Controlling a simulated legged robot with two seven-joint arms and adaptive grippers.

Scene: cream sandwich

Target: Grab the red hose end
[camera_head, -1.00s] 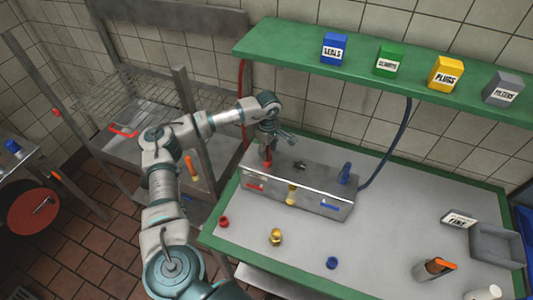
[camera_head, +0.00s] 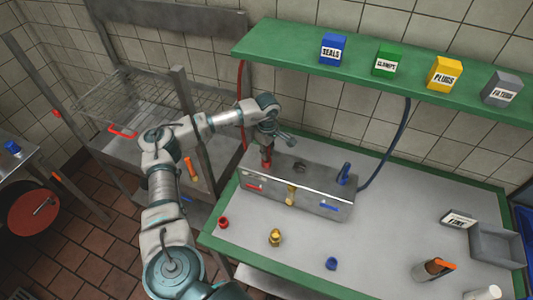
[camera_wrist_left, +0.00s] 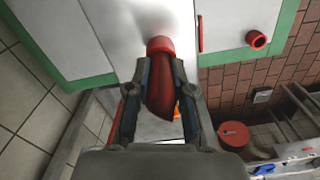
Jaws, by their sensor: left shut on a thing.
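The red hose end (camera_wrist_left: 160,90) shows in the left wrist view between the two fingers of my left gripper (camera_wrist_left: 158,92). The gripper is shut on it, one pad on each side. Its red collar (camera_wrist_left: 160,45) meets the top of the metal box (camera_head: 300,185). In the head view the left gripper (camera_head: 267,152) is over the left end of that box, and a bit of red shows just below it. The red hose (camera_head: 241,85) hangs from the green shelf at the left, and its lower run is partly hidden by my arm. My right gripper is not in view.
A blue hose end (camera_head: 344,172) stands on the box's right side. A red cap (camera_head: 223,222), a brass fitting (camera_head: 275,237) and a blue cap (camera_head: 331,263) lie on the bench. The green shelf (camera_head: 300,42) carries several small boxes.

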